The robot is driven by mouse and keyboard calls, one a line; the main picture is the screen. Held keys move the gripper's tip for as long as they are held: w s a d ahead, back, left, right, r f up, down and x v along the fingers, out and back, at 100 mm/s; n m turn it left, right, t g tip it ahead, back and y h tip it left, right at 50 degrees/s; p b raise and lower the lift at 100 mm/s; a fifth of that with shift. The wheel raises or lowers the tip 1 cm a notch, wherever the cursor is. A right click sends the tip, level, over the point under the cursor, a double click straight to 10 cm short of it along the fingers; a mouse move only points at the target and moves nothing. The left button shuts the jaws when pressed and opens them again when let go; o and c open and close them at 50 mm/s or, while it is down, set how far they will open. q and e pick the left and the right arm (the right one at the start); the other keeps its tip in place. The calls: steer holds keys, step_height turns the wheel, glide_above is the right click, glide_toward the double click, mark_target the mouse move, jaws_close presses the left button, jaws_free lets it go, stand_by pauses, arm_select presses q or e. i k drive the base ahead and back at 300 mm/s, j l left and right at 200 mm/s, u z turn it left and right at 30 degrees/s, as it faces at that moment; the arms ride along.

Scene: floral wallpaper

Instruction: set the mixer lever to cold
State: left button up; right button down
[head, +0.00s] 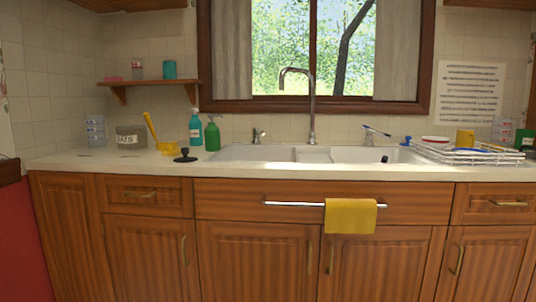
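A tall metal faucet (312,105) with a hooked spout stands behind the sink (275,153). A small metal fitting with a short lever (258,136) stands on the sink's back edge, left of the faucet; it looks like the mixer lever. It is too small to tell which way it is set. Neither of my grippers shows in the head view.
A green bottle (212,135) and a teal bottle (195,128) stand left of the sink. A black-knobbed lid (185,155) lies nearby. A dish rack (470,153) stands at right. A yellow towel (350,216) hangs from the front rail (292,204).

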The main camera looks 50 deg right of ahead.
mark_target(255, 130)
steer(key=i+j+z, duration=0.1)
steer(key=z, duration=0.25)
steer(key=i+j+z, duration=0.45)
steer(key=z, duration=0.2)
